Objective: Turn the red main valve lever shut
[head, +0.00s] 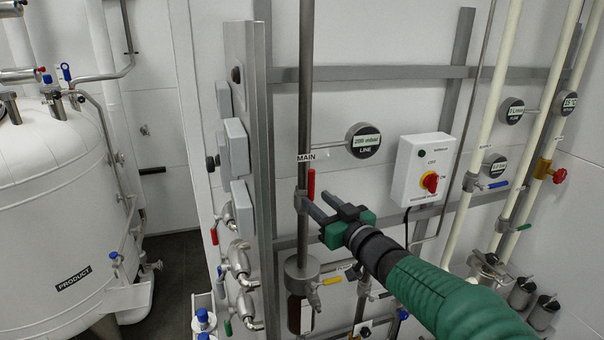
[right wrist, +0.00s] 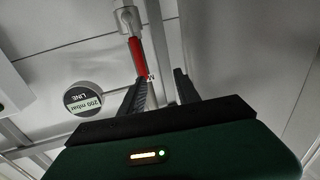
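The red main valve lever (head: 311,184) stands upright beside the vertical grey pipe, just below the MAIN label (head: 306,158). In the right wrist view the red lever (right wrist: 137,55) hangs from a metal valve body (right wrist: 128,20). My right gripper (head: 317,203) reaches in from the lower right, with its fingers close to the lever's lower part. In the right wrist view my right gripper (right wrist: 161,78) has its two fingers apart, and the lever's near end is close to the left fingertip. I cannot tell whether they touch. My left gripper is not in view.
A round LINE gauge (head: 363,140) reading 200 mbar sits right of the pipe. A white switch box (head: 421,169) with a red knob is further right. Grey boxes (head: 237,147) and small valves line the left post. A white PRODUCT tank (head: 50,190) stands far left.

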